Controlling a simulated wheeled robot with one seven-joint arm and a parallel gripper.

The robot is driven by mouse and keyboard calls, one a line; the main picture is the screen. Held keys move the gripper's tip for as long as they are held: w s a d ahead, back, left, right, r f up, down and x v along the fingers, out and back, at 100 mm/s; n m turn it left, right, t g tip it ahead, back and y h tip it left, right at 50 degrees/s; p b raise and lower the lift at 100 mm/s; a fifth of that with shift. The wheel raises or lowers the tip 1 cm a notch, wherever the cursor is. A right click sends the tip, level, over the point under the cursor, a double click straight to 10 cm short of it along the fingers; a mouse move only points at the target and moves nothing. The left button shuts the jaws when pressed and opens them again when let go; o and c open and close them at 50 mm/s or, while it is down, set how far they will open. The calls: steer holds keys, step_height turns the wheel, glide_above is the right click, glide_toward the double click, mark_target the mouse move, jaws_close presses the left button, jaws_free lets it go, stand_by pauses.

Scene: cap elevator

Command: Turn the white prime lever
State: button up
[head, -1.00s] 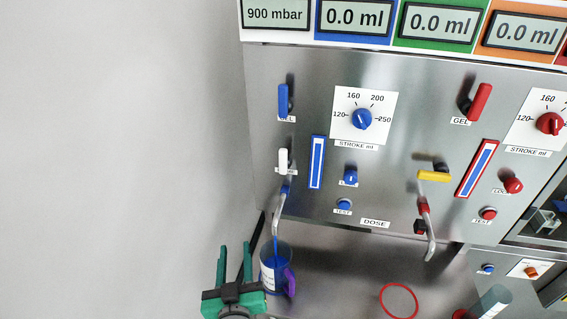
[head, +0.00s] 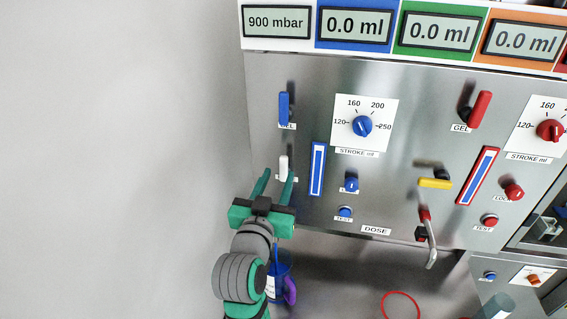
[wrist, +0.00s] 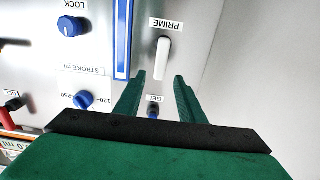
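The white prime lever (head: 283,165) points straight up and down on the steel panel, below the blue gel lever (head: 284,108). In the wrist view the white lever (wrist: 162,58) shows beneath its upside-down PRIME label (wrist: 166,24). My gripper (head: 278,176) is at the panel just below the white lever, with its two green fingers apart. In the wrist view the open, empty fingers (wrist: 160,77) lie one to each side of the lever's near end. I cannot tell if they touch it.
A blue-striped gauge (head: 317,168) and a blue lock knob (head: 351,183) are right of the lever. A jug with a purple handle (head: 290,291) stands below, partly hidden by my arm. A yellow lever (head: 435,183) sits farther right. The left side is plain wall.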

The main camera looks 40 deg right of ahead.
mark_target(284, 165)
steer(key=x, duration=0.7)
steer(key=shift+w+d, duration=0.15)
steer(key=shift+w, duration=0.15)
steer(key=shift+s, duration=0.2)
jaws_close()
